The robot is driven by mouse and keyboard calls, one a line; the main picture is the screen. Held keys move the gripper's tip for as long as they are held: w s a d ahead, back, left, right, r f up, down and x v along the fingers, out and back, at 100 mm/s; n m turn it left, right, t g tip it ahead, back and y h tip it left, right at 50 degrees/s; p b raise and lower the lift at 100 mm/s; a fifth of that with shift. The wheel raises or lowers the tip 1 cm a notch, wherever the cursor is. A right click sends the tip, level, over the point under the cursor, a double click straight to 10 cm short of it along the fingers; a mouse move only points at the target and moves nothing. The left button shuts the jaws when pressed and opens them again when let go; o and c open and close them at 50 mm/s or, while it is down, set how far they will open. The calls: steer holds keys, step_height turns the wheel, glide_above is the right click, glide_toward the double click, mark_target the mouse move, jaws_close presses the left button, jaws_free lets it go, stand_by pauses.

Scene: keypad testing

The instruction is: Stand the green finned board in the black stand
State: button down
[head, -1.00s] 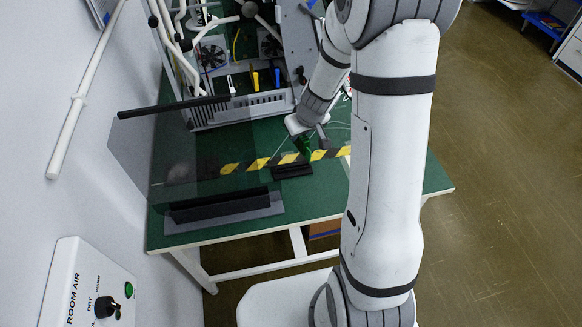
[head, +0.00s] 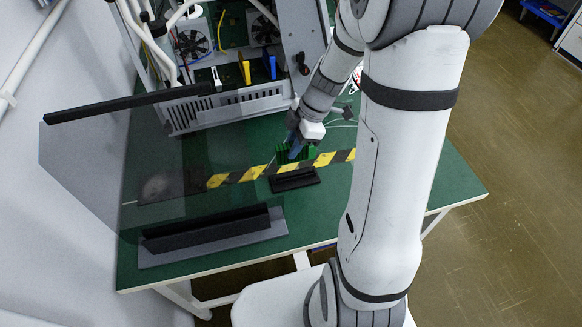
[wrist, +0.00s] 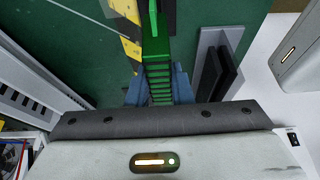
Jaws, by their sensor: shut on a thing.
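My gripper (head: 297,148) is shut on the green finned board (head: 283,155). In the wrist view, the board (wrist: 158,78) lies between my blue fingertips, its row of fins facing the camera. In the head view, the fingers hide much of the board. The black stand (head: 294,181) is a low, dark block on the green table, just in front of the board. The board's lower edge is close to the stand's back side. I cannot tell whether they touch or whether the board is in the slot.
A yellow-black striped strip (head: 253,173) runs across the table (head: 345,192) behind the stand. A clear shield on a grey foot (head: 215,242) stands at left. An open cabinet (head: 230,108) with fans and cables is behind.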

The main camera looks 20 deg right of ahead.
steer(key=shift+a+f, duration=0.15)
steer(key=shift+f, duration=3.35)
steer(key=shift+f, duration=0.2)
steer(key=c, duration=1.3)
jaws_free()
steer(key=shift+r, duration=0.15)
